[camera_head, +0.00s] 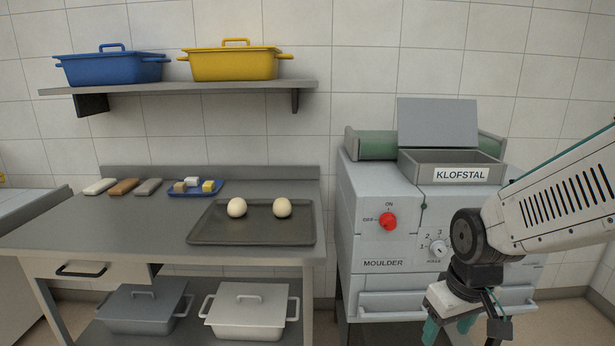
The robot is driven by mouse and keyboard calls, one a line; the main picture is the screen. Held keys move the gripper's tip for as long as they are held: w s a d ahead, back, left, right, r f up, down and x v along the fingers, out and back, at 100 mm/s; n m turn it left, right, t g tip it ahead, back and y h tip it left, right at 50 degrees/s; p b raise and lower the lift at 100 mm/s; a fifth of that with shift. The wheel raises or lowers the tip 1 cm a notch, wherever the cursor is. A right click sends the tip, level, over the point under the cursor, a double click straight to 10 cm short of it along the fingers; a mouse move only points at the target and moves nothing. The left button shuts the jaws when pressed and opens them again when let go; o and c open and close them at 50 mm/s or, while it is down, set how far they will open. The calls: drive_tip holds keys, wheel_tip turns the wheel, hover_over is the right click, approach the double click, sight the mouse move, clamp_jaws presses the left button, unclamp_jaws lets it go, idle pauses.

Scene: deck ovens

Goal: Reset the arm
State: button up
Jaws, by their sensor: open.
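My arm reaches in from the right edge, in front of the moulder (385,262). My gripper (462,330) hangs at its end, low in the picture, pointing down. Its teal fingers are spread apart, with nothing seen between them. The lower ends of the fingers are near or past the bottom edge of the picture. My arm and gripper hide part of the moulder's front, to the right of its numbered dial (438,248).
A steel table (110,228) on the left bears a dark tray (250,236) with two dough balls (237,207). A blue tray (196,193) with small blocks lies behind. The moulder has a red knob (388,221) and an open hopper (450,168). Lidded pots stand below and on the shelf (200,88).

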drive_tip(key=s+d+r+m, duration=0.2)
drive_tip(key=s+r+m, duration=0.1)
drive_tip(key=s+r, duration=0.9)
drive_tip(key=shift+s, duration=1.35)
